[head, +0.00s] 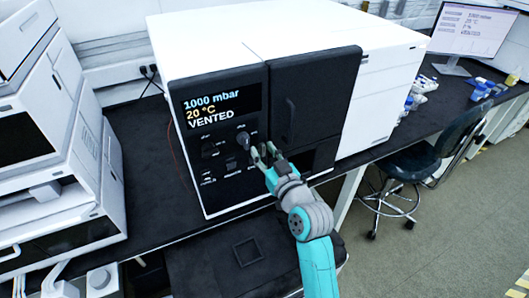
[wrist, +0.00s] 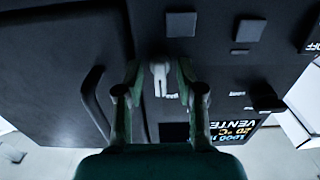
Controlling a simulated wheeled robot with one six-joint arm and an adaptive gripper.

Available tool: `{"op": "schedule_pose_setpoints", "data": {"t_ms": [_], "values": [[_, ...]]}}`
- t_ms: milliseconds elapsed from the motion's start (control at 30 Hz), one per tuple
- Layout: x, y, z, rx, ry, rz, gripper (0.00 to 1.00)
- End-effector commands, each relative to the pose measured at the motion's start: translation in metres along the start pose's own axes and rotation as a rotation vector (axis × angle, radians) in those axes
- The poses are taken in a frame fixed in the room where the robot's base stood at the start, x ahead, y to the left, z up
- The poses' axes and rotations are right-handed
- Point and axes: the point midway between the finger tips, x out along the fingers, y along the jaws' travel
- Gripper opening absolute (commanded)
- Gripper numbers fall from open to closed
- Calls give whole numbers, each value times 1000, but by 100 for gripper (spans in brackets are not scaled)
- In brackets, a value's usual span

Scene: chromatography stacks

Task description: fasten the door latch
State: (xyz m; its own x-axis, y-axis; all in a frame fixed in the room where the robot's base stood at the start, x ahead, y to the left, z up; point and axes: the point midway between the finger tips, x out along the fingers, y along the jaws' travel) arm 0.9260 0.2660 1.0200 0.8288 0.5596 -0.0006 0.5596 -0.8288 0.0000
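The dark instrument door (head: 318,85) looks shut on the front of the white instrument; its curved handle (head: 290,120) also shows in the wrist view (wrist: 95,100). A small grey lever (wrist: 160,78), which looks like the latch, sits on the black panel beside the door edge. My gripper (head: 264,151) is in front of the panel, close to the door's lower left corner. In the wrist view its two fingers (wrist: 160,72) are apart, one on each side of the lever. I see a gap beside the lever; whether either finger touches it is unclear.
The display (head: 220,107) reads 1000 mbar, 20 °C, VENTED. Switches and a black knob (wrist: 265,98) are close by on the panel. White stacked units (head: 60,150) stand at left on the dark bench. A chair (head: 420,155) stands at right.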

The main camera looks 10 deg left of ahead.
Motion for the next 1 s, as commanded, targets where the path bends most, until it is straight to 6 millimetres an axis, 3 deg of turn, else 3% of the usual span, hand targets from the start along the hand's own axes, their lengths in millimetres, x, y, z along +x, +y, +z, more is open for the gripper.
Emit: {"op": "schedule_pose_setpoints", "data": {"t_ms": [167,300,667,1000], "values": [[0,0,0,0,0,0,35],[0,0,0,0,0,0,0],[0,0,0,26,0,0,0],[0,1,0,225,0,0,0]]}}
